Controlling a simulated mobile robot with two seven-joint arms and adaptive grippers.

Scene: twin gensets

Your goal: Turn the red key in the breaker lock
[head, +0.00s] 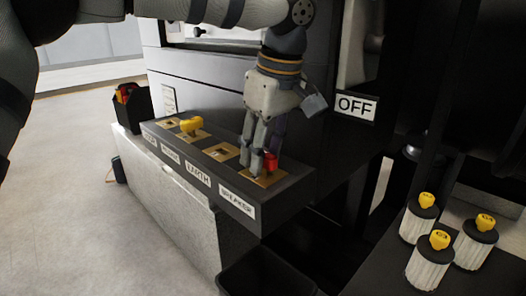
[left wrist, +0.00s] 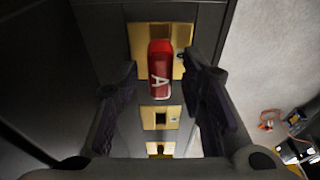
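The red key (head: 270,160) stands upright in the brass lock plate (head: 268,180) at the end of the black lock box, above the label BREAKER (head: 238,202). In the left wrist view the red key (left wrist: 160,70) shows a white letter A on its head. My left gripper (head: 265,153) points down over this lock, its fingers around the key. In the left wrist view the two dark fingers of my left gripper (left wrist: 160,68) stand apart, one on each side of the key, with gaps showing. My right gripper is not in view.
A yellow key (head: 190,126) stands in another lock of the box (head: 206,178). Yellow-keyed white cylinders (head: 428,268) stand at lower right. A black bin (head: 262,275) is below the box.

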